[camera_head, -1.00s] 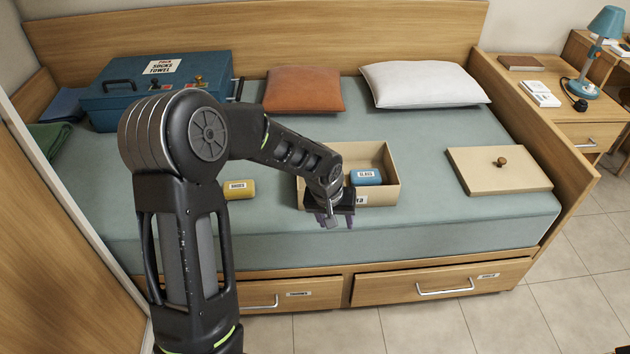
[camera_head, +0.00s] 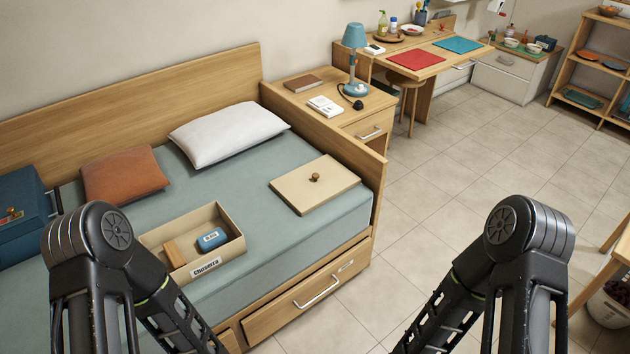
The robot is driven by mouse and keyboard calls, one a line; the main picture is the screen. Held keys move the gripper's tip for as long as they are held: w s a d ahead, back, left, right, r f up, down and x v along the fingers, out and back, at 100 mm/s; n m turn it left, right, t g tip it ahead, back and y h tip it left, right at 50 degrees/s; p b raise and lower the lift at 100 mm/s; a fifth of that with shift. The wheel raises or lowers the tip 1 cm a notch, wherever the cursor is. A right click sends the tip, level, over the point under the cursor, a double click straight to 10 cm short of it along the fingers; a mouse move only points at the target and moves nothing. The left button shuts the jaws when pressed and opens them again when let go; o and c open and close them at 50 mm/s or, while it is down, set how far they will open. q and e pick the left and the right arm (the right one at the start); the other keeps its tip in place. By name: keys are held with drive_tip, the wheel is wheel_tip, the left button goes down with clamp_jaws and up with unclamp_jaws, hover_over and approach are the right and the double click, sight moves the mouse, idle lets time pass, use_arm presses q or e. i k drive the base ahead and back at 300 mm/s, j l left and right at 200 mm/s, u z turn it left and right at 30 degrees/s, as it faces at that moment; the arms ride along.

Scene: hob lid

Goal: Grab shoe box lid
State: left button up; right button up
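The shoe box lid (camera_head: 300,191) is a flat beige panel with a small round brown knob (camera_head: 315,177) on top. It lies on the bed near its right end. The open beige shoe box (camera_head: 206,272) stands to its left, with a labelled front, a blue labelled item (camera_head: 211,239) and a tan block (camera_head: 175,253) inside. Both of my arms show at the bottom of the view, left and right. Their lower links run out of the frame, so neither gripper is visible. Nothing of mine touches the lid.
The bed (camera_head: 273,237) has a wooden side board (camera_head: 335,139) right of the lid and a drawer (camera_head: 310,292) below. An orange pillow (camera_head: 123,174), a white pillow (camera_head: 229,134) and a blue case (camera_head: 20,207) lie on it.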

sight(306, 188)
drive_tip(key=i+l+u, duration=0.1)
drive_tip(key=u, duration=0.25)
drive_tip(key=l+u, duration=0.15)
drive_tip(key=u, duration=0.2)
drive_tip(key=i+l+u, duration=0.2)
drive_tip(key=l, duration=0.5)
drive_tip(key=i+l+u, duration=0.2)
drive_tip(key=l, duration=0.55)
drive_tip(key=l+u, duration=0.25)
drive_tip(key=l, duration=3.3)
drive_tip(key=i+u, duration=0.05)
